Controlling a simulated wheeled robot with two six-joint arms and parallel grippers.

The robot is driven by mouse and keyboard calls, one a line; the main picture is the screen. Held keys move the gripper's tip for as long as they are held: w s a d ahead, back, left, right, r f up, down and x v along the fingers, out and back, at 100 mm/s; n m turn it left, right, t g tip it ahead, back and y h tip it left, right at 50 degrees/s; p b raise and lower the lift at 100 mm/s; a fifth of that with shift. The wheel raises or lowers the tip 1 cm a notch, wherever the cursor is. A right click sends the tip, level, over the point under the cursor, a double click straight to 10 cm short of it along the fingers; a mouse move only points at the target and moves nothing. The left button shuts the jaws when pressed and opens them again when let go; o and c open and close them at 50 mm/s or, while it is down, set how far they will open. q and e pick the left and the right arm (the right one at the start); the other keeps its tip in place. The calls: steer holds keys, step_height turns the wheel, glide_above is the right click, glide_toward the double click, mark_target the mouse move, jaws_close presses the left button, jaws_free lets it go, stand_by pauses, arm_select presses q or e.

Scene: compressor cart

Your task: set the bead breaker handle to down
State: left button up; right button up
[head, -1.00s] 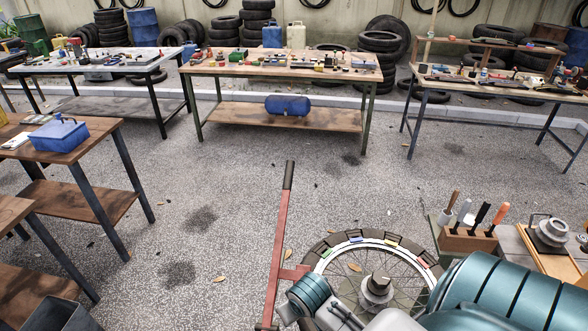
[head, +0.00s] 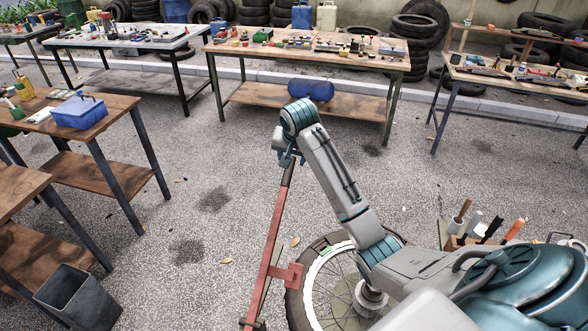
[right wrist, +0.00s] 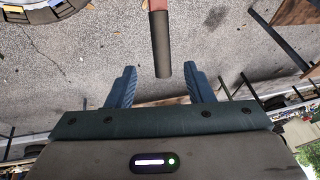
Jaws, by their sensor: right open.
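The bead breaker handle (head: 275,225) is a long red bar with a black grip at its top end. It stands raised, leaning slightly right, beside the spoked wheel (head: 314,270). My right gripper (head: 288,158) is at the top of the handle and hides part of the black grip in the head view. In the right wrist view, the black grip (right wrist: 163,55) lies between the two open fingers of the right gripper (right wrist: 162,74), with a gap on each side. My left gripper is not in view.
A wooden block with several tools (head: 462,240) stands right of the wheel. A grey bin (head: 78,297) and wooden tables (head: 110,112) are at the left. Workbenches (head: 300,52) line the back. The paved floor left of the handle is clear.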

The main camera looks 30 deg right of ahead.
mark_target(289, 170)
steer(key=p+x, duration=0.3)
steer(key=x, duration=0.6)
steer(key=shift+w+f, duration=0.1)
steer(key=shift+w, duration=0.05)
steer(key=shift+w+f, duration=0.2)
steer(key=shift+f, duration=0.35)
jaws_close()
